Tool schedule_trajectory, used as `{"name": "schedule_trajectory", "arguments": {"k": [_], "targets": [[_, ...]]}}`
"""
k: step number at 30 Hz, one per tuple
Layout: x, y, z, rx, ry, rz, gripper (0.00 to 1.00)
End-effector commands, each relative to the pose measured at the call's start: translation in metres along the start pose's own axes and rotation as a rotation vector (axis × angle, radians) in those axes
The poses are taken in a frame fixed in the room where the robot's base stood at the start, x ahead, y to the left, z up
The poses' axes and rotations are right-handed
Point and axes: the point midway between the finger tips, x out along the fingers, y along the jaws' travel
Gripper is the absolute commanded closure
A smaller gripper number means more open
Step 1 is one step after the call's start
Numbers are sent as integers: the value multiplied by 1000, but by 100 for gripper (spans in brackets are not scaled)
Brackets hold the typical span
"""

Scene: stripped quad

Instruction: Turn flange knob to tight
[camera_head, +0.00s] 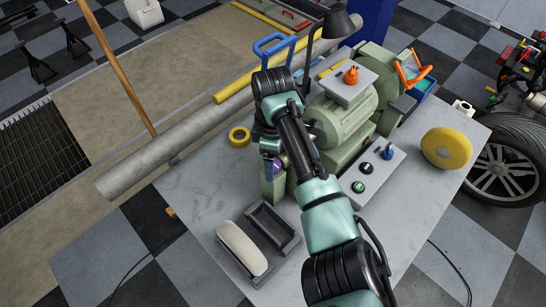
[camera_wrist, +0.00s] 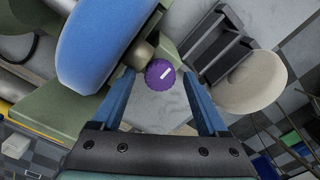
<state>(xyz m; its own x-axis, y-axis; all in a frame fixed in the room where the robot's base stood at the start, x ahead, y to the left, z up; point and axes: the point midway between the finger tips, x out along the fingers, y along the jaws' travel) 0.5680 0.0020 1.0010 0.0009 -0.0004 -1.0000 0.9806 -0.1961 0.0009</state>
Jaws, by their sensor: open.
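A round purple knob (camera_wrist: 160,73) with a white mark shows in the wrist view, on the end of a short shaft beside a large blue wheel (camera_wrist: 95,45). I take it for the flange knob. The white mark is slanted. My gripper (camera_wrist: 160,80) is open, with one blue finger to each side of the knob; I cannot tell whether either finger touches it. In the head view the purple knob (camera_head: 278,163) is mostly hidden by my arm and gripper, at the near end of a green bench machine (camera_head: 345,115).
The machine stands on a grey table (camera_head: 205,195) with an orange knob (camera_head: 351,76), a blue knob (camera_head: 387,153), a yellow disc (camera_head: 446,148), a yellow tape roll (camera_head: 239,137) and a black tray (camera_head: 272,226) beside a cream block (camera_head: 241,249). A desk lamp (camera_head: 338,24) stands behind.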

Motion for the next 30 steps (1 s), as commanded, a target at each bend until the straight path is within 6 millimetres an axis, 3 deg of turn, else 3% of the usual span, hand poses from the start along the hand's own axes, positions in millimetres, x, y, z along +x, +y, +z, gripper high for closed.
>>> {"name": "schedule_trajectory", "arguments": {"k": [5, 18, 30], "targets": [[0, 0, 0, 0, 0, 0, 24], [0, 0, 0, 0, 0, -1, 100], [-1, -1, 0, 60, 0, -3, 100]]}}
